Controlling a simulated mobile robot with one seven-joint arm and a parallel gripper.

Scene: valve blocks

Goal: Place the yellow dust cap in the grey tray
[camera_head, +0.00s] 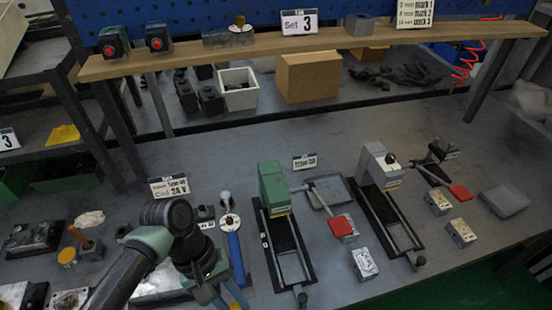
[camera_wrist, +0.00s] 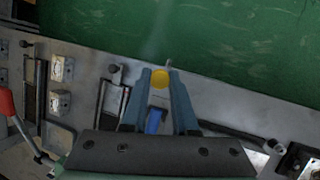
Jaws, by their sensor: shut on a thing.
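My gripper (camera_head: 222,296) is low over the front part of the bench in the head view, with blue fingers. In the wrist view my gripper (camera_wrist: 159,76) is shut on the round yellow dust cap (camera_wrist: 160,80), held between the fingertips near the bench's front edge. I cannot make out the held cap clearly in the head view. A shallow grey tray (camera_head: 332,205) lies on the bench behind and right of my gripper, between the green vise and the grey vise.
The green vise (camera_head: 272,183) and grey vise (camera_head: 376,165) stand right of my gripper. A blue-handled tool (camera_head: 237,257) lies close beside it. Small metal blocks (camera_head: 364,263) sit on the right side. Another round yellow thing (camera_head: 67,256) is at the left. A wooden shelf (camera_head: 215,52) spans the back.

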